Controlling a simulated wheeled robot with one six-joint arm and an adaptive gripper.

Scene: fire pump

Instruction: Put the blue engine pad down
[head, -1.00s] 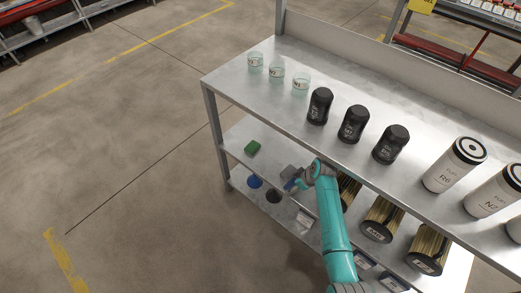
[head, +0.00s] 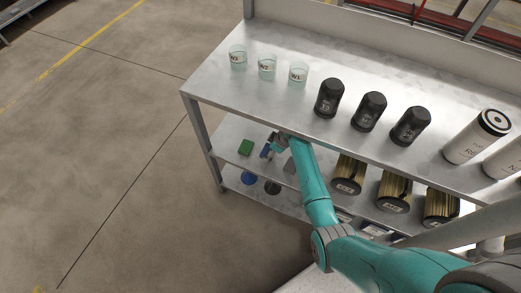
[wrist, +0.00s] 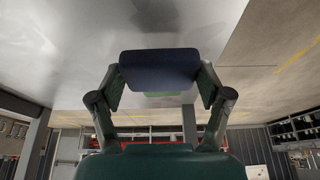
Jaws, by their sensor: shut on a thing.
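The blue engine pad (wrist: 160,69) is gripped between the two fingers of my gripper (wrist: 161,82) in the wrist view. In the head view the blue pad (head: 267,151) shows as a small dark-blue piece at my gripper (head: 274,144), at the middle shelf (head: 228,140) under the top. A green pad (head: 246,147) lies to its left, and a grey pad (head: 290,166) is to its right. The green pad (wrist: 162,94) also shows partly behind the blue one in the wrist view. I cannot tell whether the blue pad touches the shelf.
The metal top (head: 300,45) overhangs my gripper and carries glass jars (head: 267,67) and black canisters (head: 368,111). Pleated filters (head: 347,174) stand on the middle shelf to the right. A blue round item (head: 249,178) and a dark one (head: 272,187) are on the lower shelf.

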